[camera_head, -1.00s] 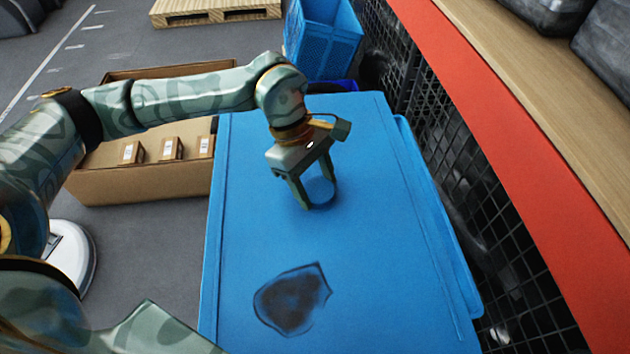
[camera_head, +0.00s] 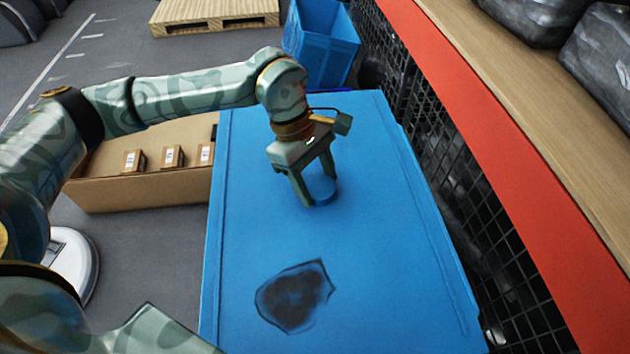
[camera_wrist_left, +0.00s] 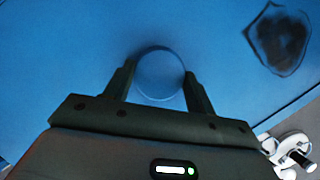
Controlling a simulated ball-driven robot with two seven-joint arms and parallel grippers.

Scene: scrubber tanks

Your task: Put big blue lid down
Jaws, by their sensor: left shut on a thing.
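The big blue lid (camera_head: 375,250) is a large flat blue panel with a dark shield-shaped mark (camera_head: 295,296) near its front. It fills the middle of the head view and much of the left wrist view (camera_wrist_left: 60,70). My left gripper (camera_head: 318,202) is shut on the lid's round blue knob (camera_head: 322,188), with one finger on each side. The knob also shows between the fingers in the wrist view (camera_wrist_left: 160,75). What lies under the lid is hidden, so I cannot tell whether it rests fully. My right gripper is not in view.
An open cardboard box (camera_head: 140,195) with small boxes stands left of the lid. A blue crate (camera_head: 322,45) is behind it, and a wooden pallet (camera_head: 215,12) lies farther back. Black mesh (camera_head: 450,180) and a red-edged shelf (camera_head: 490,140) run close along the right.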

